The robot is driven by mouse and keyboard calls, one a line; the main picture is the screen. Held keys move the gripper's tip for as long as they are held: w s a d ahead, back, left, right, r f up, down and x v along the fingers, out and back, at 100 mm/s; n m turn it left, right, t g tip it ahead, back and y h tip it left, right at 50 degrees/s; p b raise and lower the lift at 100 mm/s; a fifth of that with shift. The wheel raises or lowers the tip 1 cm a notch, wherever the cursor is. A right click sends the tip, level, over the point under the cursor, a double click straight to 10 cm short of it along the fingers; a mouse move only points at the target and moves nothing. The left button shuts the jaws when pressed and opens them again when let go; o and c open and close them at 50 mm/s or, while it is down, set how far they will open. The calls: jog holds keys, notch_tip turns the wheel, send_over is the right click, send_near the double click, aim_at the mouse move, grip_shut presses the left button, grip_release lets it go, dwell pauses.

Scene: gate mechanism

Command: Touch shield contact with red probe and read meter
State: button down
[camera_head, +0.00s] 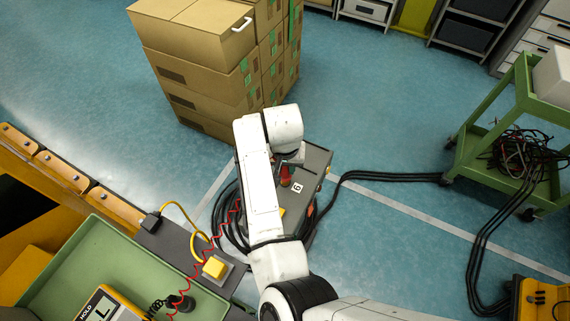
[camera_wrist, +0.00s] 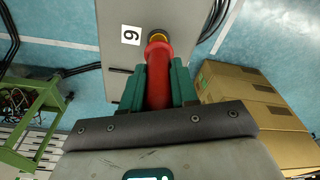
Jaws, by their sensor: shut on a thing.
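My gripper (camera_wrist: 157,68) is shut on the red probe (camera_wrist: 159,88), with a green finger on each side of it. The probe's front end is at a yellow-ringed contact (camera_wrist: 157,37) on the grey box; I cannot tell whether the tip touches it. In the head view the red probe (camera_head: 285,175) shows at the grey box (camera_head: 316,164), partly behind my arm. A red coiled lead (camera_head: 205,253) runs from near the box to the lower left. The yellow meter (camera_head: 112,304) is cut off by the bottom edge; its display shows an "L", the rest unseen.
Stacked cardboard boxes (camera_head: 203,60) stand behind the grey box. A green cart (camera_head: 480,140) with tangled cables is at right. A green tray (camera_head: 95,250) lies at lower left. Black cables (camera_head: 400,176) cross the floor from the box to the right.

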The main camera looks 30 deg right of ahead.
jog(key=shift+f, duration=0.45)
dwell(1.4)
jog(key=shift+r+p, duration=2.4)
jog(key=shift+r, duration=0.15)
